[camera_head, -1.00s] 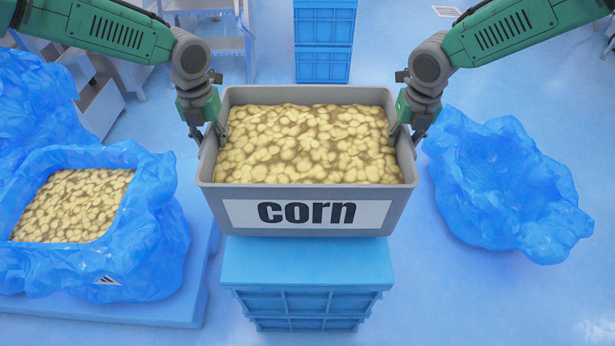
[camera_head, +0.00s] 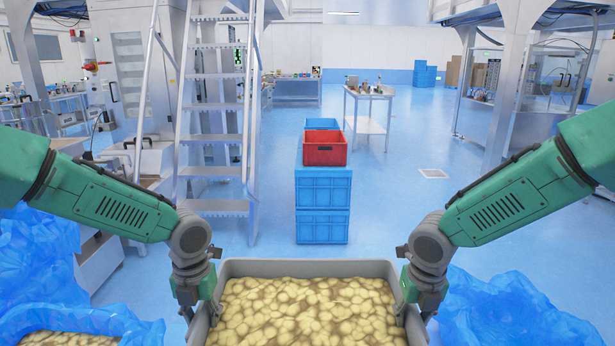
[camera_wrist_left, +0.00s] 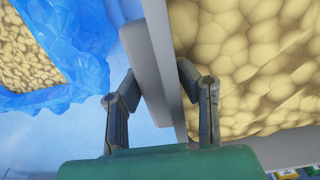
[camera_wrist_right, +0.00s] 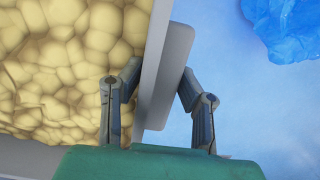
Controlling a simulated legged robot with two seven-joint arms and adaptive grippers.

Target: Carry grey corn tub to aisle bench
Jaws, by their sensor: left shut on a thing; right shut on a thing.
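The grey corn tub (camera_head: 308,268), full of pale yellow pieces, is at the bottom of the head view, its front and label cut off by the frame. My left gripper (camera_head: 203,308) is shut on its left rim; the left wrist view shows the fingers (camera_wrist_left: 158,82) either side of the grey wall. My right gripper (camera_head: 412,305) is shut on the right rim; the right wrist view shows its fingers (camera_wrist_right: 160,80) astride that wall. A light metal bench (camera_head: 370,92) with small items on top stands further off in the aisle, right of centre.
A metal staircase (camera_head: 215,110) is to the left. Blue plastic liners lie at the lower left and lower right (camera_head: 505,310). Open blue floor (camera_head: 400,210) lies right of the crates.

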